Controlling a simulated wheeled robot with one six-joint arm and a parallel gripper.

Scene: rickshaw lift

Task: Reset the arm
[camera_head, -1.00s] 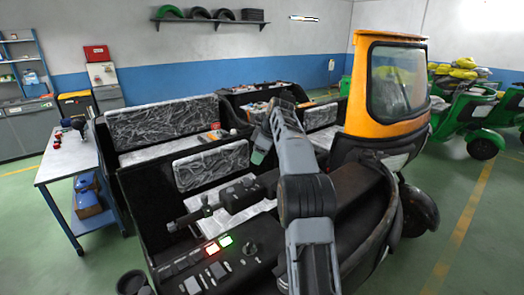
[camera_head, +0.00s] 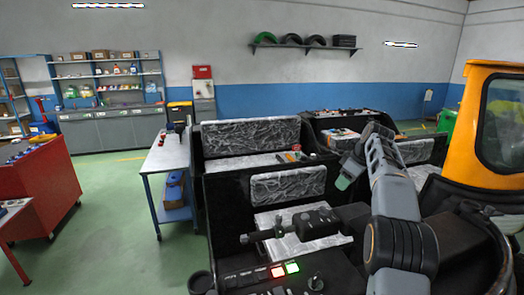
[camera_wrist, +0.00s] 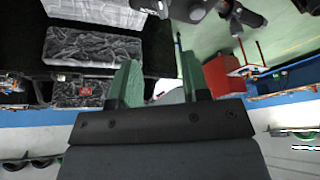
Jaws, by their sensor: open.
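My gripper (camera_wrist: 160,88) is open and empty; its two green fingers stand apart in the wrist view. In the head view, my arm rises from the bottom right and bends over at the top, with a green fingertip (camera_head: 344,182) hanging down. The gripper is above the open black rickshaw body (camera_head: 225,215), near its wrapped seat backs (camera_head: 288,186). It touches nothing that I can make out. The rickshaw's handlebar (camera_head: 290,228) and lit red and green buttons (camera_head: 285,270) lie in front of the arm's base.
A yellow-orange cab (camera_head: 482,150) stands close on the right. A blue-legged workbench (camera_head: 165,155) is left of the rickshaw, and a red tool cabinet (camera_head: 40,185) is farther left. Green floor (camera_head: 115,220) between them is clear. Shelves line the back wall.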

